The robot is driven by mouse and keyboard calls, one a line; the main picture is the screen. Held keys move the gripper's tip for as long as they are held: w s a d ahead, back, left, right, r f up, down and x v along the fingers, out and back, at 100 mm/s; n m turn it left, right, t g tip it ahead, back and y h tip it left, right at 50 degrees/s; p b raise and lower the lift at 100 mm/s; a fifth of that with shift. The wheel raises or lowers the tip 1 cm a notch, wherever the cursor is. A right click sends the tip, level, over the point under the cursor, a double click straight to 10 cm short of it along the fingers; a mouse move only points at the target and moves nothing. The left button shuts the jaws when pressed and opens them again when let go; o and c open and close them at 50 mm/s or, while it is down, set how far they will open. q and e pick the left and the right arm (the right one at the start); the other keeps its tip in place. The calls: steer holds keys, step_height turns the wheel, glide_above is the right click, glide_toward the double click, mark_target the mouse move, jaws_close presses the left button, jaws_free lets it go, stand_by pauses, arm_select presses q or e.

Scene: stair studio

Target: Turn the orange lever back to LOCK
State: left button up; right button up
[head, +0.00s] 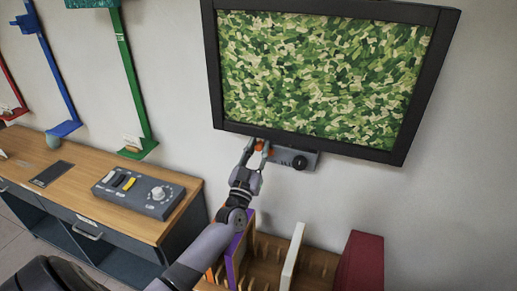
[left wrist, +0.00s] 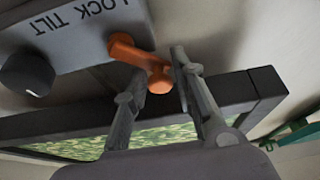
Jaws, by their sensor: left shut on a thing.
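The orange lever (head: 263,148) sits on a small grey control box (head: 282,158) on the wall, just under the framed green panel. In the left wrist view the lever (left wrist: 138,53) slants from its pivot on the box out between my fingers. The words LOCK and TILT show upside down on the box (left wrist: 75,30) beside the pivot. Which marking the lever points at I cannot tell. My left gripper (head: 258,147) is shut on the lever's free end, one finger on each side. My right gripper is not in view.
A black knob (head: 299,162) is on the same box, right of the lever. The framed green panel (head: 212,70) hangs directly above. Below stand a wooden rack (head: 262,272) with upright boards and a dark red block (head: 361,262). A desk (head: 75,190) with a grey switch box (head: 140,190) is left.

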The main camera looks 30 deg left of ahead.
arm_select(q)
steer(key=shift+s+a+f+n+g+y+p, duration=0.2)
steer(key=shift+n+y, duration=0.3)
steer(key=shift+n, duration=0.35)
steer(key=shift+w+f+n+g+y+p, duration=0.1)
steer(key=shift+f+n+y, duration=0.3)
steer(key=shift+n, duration=0.45)
jaws_close()
steer(key=o, duration=0.8)
jaws_free()
steer(key=shift+r, duration=0.15)
steer(key=shift+o, duration=0.2)
steer(key=v, duration=1.2)
